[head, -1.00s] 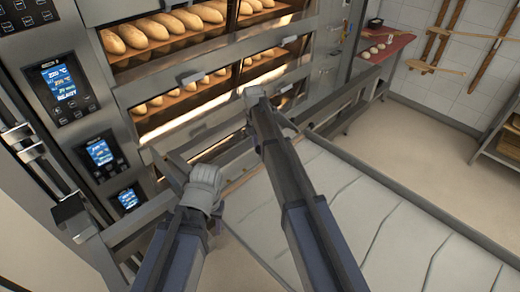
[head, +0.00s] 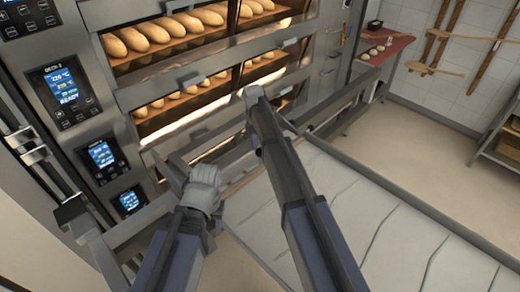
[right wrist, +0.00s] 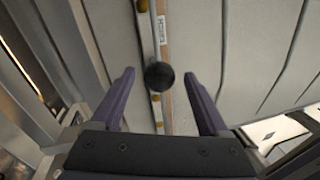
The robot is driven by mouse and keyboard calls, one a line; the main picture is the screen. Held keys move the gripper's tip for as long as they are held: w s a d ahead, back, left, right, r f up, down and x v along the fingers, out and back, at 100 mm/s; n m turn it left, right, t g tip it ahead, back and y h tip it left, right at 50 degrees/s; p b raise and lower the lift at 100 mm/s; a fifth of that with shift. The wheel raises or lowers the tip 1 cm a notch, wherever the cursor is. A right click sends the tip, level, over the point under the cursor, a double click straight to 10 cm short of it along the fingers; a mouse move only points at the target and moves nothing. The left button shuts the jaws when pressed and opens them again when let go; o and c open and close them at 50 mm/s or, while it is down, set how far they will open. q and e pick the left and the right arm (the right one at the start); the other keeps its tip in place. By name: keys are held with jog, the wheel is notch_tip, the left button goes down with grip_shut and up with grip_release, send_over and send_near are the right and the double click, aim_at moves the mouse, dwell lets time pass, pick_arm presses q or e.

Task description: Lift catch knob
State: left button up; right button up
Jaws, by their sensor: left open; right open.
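The catch knob (right wrist: 159,76) is a dark round knob at the middle of the right wrist view, on a thin grey rod. My right gripper (right wrist: 164,75) is open, with one purple finger on each side of the knob and a gap on both sides. Whether the knob lies at fingertip depth I cannot tell. In the head view my right gripper (head: 254,94) is mostly hidden by its own arm, and the knob cannot be made out. My left gripper (head: 203,184) is low at the left of centre, in front of the oven; its fingers are hard to make out.
The deck oven (head: 150,75) with bread loaves stands behind my arms. A long pale loader surface (head: 390,210) lies under and right of my right arm. A red board (head: 388,47) with dough pieces is at the back right. Open floor (head: 420,135) lies beyond the loader.

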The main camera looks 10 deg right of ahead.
jog(key=r+p, duration=0.3)
jog(key=r, duration=0.1)
jog(key=w+r+p, duration=0.1)
jog(key=r+p, duration=0.1)
jog(key=shift+w+a+r+p, duration=0.1)
jog(key=shift+a+r+p, duration=0.15)
jog(key=shift+p, duration=0.1)
jog(key=shift+f, duration=0.1)
